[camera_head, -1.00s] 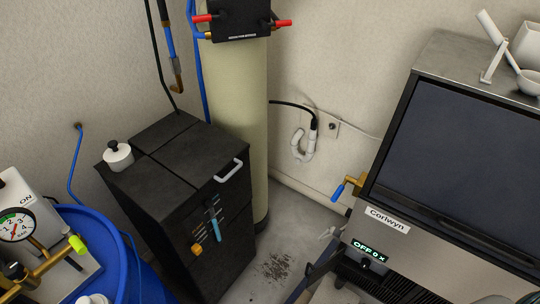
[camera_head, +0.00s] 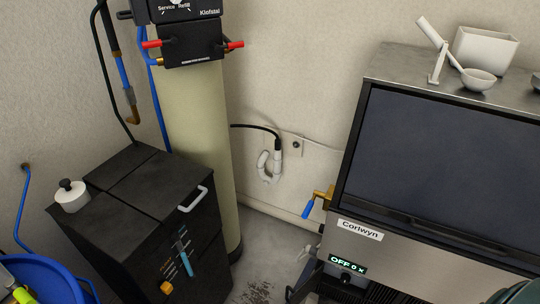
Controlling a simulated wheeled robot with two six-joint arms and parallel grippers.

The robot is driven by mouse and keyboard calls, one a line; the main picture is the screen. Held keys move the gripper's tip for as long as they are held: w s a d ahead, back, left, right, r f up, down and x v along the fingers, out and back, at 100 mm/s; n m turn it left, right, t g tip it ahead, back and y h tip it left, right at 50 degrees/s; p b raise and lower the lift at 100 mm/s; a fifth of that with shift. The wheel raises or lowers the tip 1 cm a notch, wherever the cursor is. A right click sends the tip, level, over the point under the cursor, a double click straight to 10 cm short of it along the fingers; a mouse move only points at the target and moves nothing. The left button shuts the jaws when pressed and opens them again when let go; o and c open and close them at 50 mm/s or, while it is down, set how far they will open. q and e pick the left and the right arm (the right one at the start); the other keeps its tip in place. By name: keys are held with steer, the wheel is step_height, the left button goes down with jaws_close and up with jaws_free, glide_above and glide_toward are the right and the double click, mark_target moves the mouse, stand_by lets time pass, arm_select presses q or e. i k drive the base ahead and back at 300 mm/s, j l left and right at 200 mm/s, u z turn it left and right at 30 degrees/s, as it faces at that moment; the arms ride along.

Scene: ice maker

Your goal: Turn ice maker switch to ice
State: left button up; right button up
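The ice maker (camera_head: 400,262) is the steel machine labelled "Corlwyn" at the right, with a large dark front door (camera_head: 440,150). A small lit display (camera_head: 347,264) below the label reads OFF and further small characters. Dark parts sit just under the display near the bottom edge, too small and cut off to tell whether one is the switch. Neither of my grippers can be made out. A dark greenish shape (camera_head: 525,292) shows at the bottom right corner, and I cannot tell what it is.
A black cabinet (camera_head: 130,215) and a beige tank (camera_head: 195,130) stand left of the ice maker. A blue barrel (camera_head: 50,275) is at bottom left. A brass valve with blue handle (camera_head: 308,208) projects from the ice maker's left side. Bare floor (camera_head: 262,270) shows between.

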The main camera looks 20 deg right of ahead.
mark_target(345, 278)
steer(key=z, duration=2.05)
